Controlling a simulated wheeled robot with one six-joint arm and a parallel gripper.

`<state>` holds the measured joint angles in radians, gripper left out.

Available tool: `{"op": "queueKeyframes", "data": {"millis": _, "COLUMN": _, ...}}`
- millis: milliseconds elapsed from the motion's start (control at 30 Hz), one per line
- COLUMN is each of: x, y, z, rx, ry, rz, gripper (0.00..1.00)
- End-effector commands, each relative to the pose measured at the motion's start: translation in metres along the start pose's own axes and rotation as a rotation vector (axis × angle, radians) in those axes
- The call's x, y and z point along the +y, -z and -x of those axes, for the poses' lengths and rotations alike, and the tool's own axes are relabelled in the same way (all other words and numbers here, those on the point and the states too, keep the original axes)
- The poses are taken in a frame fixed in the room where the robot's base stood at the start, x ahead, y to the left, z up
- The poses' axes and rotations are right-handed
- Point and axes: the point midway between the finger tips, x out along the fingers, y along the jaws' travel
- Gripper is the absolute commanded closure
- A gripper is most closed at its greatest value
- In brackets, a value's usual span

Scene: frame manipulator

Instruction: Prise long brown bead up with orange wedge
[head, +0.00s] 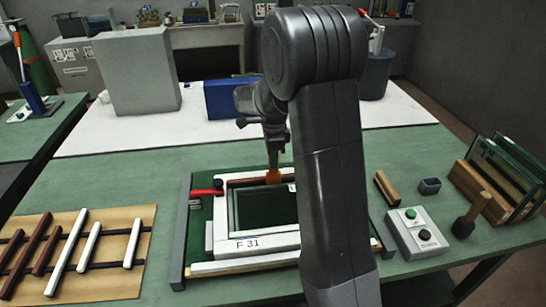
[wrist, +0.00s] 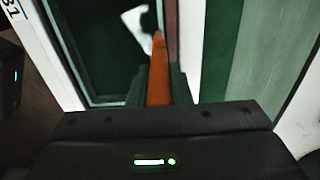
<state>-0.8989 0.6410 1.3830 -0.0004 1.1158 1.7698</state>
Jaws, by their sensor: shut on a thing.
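My gripper (head: 273,158) is shut on the orange wedge (head: 273,177) and points down over the far side of the white frame marked F 31 (head: 258,243). The wedge also shows in the wrist view (wrist: 158,75), between the dark fingers, with its tip at the inner edge of the frame. The long brown bead (head: 243,182) lies along the frame's far inner side. In the wrist view the brown bead (wrist: 171,25) runs beside the wedge tip. I cannot tell whether the tip is under the bead. My arm hides the frame's right part.
A red-handled clamp (head: 207,191) sits at the frame's left corner. A wooden board (head: 95,275) with several brown and white strips lies at left. A button box (head: 415,233), a mallet (head: 471,215) and a glass rack (head: 497,190) stand at right.

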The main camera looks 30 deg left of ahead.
Motion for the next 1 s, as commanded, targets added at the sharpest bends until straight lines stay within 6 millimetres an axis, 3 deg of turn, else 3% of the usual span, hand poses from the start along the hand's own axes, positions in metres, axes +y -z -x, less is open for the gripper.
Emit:
{"op": "queueKeyframes", "data": {"millis": 267, "x": 0.003, "y": 0.0, "z": 0.005, "rx": 0.0, "ry": -0.001, "rz": 0.0, "gripper": 1.0}}
{"op": "queueKeyframes", "data": {"millis": 1000, "x": 0.003, "y": 0.0, "z": 0.075, "rx": 0.0, "ry": 0.001, "rz": 0.0, "gripper": 1.0}}
